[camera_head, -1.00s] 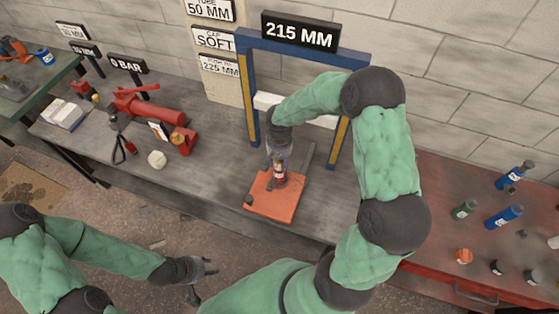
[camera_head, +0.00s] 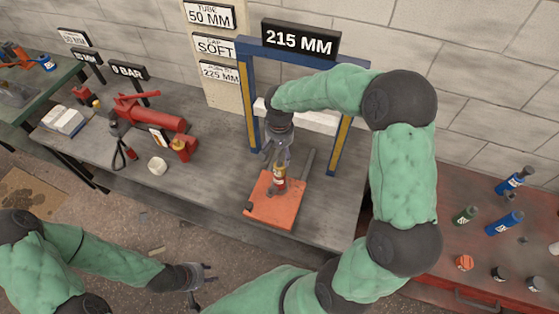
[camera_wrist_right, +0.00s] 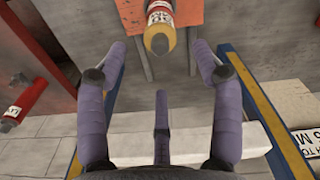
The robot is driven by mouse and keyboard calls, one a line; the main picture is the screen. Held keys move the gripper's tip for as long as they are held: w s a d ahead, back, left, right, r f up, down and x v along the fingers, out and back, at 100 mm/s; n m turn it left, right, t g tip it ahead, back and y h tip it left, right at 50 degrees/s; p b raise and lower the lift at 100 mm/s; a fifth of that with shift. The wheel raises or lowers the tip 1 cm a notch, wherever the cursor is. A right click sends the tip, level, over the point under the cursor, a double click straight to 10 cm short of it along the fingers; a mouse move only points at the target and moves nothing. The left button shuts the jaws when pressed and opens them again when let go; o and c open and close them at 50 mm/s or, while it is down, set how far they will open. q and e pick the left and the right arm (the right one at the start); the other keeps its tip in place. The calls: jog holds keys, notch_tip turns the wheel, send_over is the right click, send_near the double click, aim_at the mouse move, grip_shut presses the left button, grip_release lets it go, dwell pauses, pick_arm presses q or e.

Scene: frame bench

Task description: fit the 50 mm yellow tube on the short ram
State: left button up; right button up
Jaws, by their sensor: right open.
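The yellow tube (camera_head: 280,172) stands upright with a red and white label over the orange plate. It also shows in the right wrist view (camera_wrist_right: 159,38), with a grey round end at its middle. The short ram cannot be told apart clearly from the tube here. My right gripper (camera_head: 275,157) is open just above and behind the tube. In the right wrist view its fingers (camera_wrist_right: 158,58) are spread and empty, with the tube beyond them, apart from the tips. My left gripper (camera_head: 203,279) is open and empty off the bench's front edge.
A sign (camera_head: 300,39) reads 215 MM. A red pump (camera_head: 150,112) stands left. A red table (camera_head: 450,215) with bottles stands right.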

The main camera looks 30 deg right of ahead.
aim_at(279, 162)
jog(key=shift+r, duration=1.5)
